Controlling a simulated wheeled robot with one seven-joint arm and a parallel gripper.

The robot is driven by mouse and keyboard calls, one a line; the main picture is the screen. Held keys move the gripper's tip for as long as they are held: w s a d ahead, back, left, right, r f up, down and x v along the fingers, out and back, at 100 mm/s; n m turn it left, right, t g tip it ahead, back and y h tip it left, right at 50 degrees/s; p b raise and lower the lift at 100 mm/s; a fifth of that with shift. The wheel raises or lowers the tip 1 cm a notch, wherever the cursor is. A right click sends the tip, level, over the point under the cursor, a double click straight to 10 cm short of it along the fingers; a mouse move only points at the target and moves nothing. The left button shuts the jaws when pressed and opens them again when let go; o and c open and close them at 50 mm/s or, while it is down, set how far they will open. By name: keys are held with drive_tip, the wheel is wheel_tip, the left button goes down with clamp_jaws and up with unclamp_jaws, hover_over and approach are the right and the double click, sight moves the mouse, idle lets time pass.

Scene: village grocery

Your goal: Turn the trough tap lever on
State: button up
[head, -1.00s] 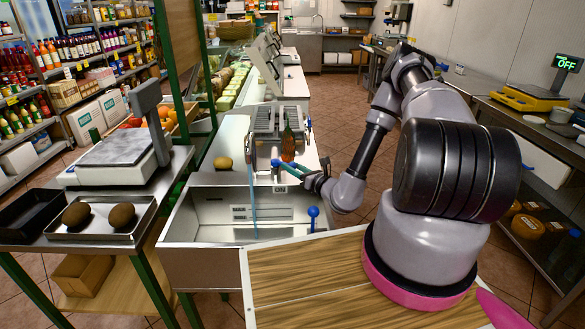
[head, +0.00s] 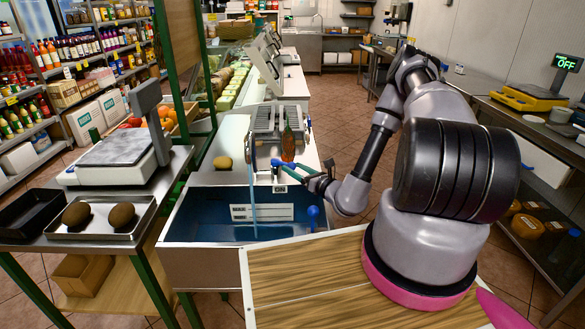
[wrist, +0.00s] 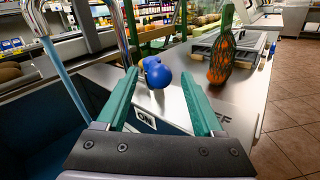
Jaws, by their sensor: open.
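The trough tap (head: 252,150) stands at the far edge of the trough, and a stream of water falls from it. Its blue lever knob (wrist: 157,72) sits between my open fingers in the wrist view, over the counter near the "ON" label (wrist: 146,126); the other label is partly hidden behind the right finger, with "FF" showing. In the head view the knob (head: 276,162) is small beside my gripper (head: 284,169). I cannot tell whether a finger touches it. The trough (head: 180,262) holds blue-tinted water.
A netted orange item (wrist: 221,58) stands right of my gripper. A scale (head: 118,147) and a tray of fruit (head: 145,209) are at left.

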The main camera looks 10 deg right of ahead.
drive_tip(key=v, duration=0.9)
drive_tip(key=shift+a, duration=0.1)
